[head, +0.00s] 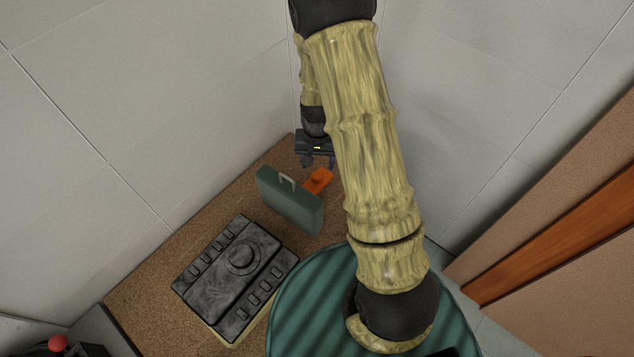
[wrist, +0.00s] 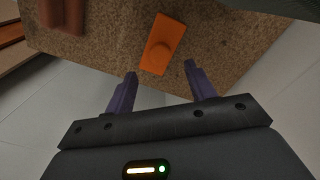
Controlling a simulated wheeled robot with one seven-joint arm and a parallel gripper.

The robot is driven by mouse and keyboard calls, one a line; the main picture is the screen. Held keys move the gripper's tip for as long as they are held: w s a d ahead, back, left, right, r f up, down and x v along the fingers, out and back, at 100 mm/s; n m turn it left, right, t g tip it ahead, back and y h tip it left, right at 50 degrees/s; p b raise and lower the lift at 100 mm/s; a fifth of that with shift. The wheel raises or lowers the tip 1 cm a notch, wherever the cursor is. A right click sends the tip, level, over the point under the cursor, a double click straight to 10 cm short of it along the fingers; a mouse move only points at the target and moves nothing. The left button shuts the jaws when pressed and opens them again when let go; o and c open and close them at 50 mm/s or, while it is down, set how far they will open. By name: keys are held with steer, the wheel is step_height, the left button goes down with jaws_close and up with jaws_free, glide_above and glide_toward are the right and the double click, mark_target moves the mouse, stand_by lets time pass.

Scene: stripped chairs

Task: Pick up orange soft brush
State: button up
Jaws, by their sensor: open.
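My gripper (wrist: 159,70) is open and empty, with one finger to each side of that gap. In the head view my gripper (head: 319,163) is near the brush, partly behind my arm. I cannot tell its height above the surface.
A green case (head: 290,203) with a grey handle stands upright close to the brush. A black device with knobs (head: 236,275) sits nearer on the brown surface (head: 150,290). A round green striped top (head: 310,310) is at the front. Pale walls (head: 220,90) meet behind the corner.

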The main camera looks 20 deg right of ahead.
mark_target(317, 175)
steer(key=shift+s+a+f, duration=0.15)
steer(key=shift+f, duration=2.45)
jaws_close()
